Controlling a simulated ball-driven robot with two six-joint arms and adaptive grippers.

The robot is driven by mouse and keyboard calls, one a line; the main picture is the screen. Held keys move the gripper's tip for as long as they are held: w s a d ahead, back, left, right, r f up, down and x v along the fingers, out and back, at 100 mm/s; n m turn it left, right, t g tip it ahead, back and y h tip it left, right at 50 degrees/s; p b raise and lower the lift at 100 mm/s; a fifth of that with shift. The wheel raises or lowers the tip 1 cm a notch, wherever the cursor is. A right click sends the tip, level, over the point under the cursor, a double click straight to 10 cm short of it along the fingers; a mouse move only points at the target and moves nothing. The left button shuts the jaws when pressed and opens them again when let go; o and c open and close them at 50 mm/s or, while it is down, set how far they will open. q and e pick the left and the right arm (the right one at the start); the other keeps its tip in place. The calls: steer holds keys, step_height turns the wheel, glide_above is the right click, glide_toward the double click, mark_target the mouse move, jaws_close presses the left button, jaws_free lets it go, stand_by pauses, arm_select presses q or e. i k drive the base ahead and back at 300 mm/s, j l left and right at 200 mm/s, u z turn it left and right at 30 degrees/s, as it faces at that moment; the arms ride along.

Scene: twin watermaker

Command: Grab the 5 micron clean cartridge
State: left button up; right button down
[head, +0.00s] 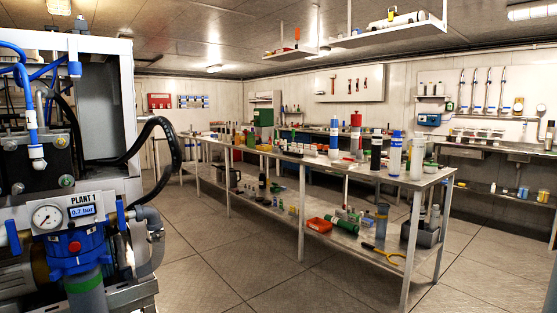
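Several upright cylinders that look like cartridges stand on the long steel table (300,157). At its near right end are a white cylinder (417,158), a white cylinder with a blue top (396,155) and a black one (376,154). Farther back are a blue-and-white cylinder (334,140) and one with a red top (355,134). Their labels are too small to read, so I cannot tell which is the 5 micron clean cartridge. Neither of my grippers is in view.
The table's lower shelf holds an orange tray (320,225), a yellow-handled tool (384,254) and bottles. A bench (480,153) lines the back right wall. The tiled floor (235,250) between machine and table is clear.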

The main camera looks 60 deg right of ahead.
mark_target(418, 144)
steer(key=z, duration=2.65)
steer(key=i+j+u, duration=0.15)
steer(key=i+u, duration=0.15)
steer(key=i, duration=0.45)
